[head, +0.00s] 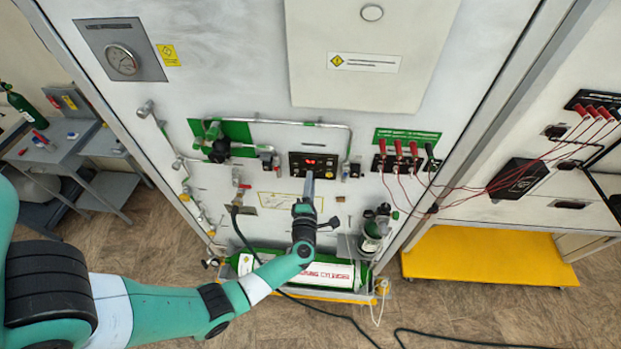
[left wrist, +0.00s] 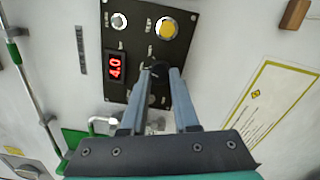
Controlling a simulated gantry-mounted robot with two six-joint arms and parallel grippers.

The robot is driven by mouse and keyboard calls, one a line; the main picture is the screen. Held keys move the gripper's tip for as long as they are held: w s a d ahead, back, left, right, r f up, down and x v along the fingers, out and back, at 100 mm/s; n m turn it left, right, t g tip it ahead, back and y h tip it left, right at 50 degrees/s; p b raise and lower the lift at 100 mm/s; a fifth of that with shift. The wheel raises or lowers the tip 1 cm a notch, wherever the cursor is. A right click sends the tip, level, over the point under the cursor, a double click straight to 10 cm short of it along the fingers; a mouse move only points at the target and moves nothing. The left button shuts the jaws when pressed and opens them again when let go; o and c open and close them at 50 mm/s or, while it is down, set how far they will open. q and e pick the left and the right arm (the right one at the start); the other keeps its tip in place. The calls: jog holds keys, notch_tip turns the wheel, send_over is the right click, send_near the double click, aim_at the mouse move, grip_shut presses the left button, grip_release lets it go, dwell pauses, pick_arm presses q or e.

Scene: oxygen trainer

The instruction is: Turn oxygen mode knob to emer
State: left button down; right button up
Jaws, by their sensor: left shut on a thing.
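The black control panel (head: 299,170) is on the white wall panel at the middle of the head view. It also fills the top middle of the left wrist view (left wrist: 138,40). The red display (left wrist: 116,66) seems to read 4.0. My left gripper (head: 309,176) reaches up to the panel's lower part. In the left wrist view its two fingers (left wrist: 160,73) are shut on a small dark knob (left wrist: 158,69). The fingers hide most of this knob and the labels around it, so I cannot read its setting. My right gripper is not in view.
A yellow knob (left wrist: 168,28) and a round white-faced part (left wrist: 119,21) sit higher on the panel. Pipes and valves (head: 215,143) are to the left; red and black plugs (head: 398,155) are to the right. A green cylinder (head: 330,272) lies low in front.

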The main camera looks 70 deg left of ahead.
pick_arm(q)
jog(key=shift+m+p, duration=1.45)
jog(key=shift+m, duration=2.15)
jog(key=c, duration=0.7)
grip_release()
jog(key=shift+o, duration=0.2)
jog(key=v, duration=1.1)
jog(key=shift+s+d+p, duration=0.15)
jog(key=shift+d+p, duration=0.1)
jog(key=shift+p, duration=0.2)
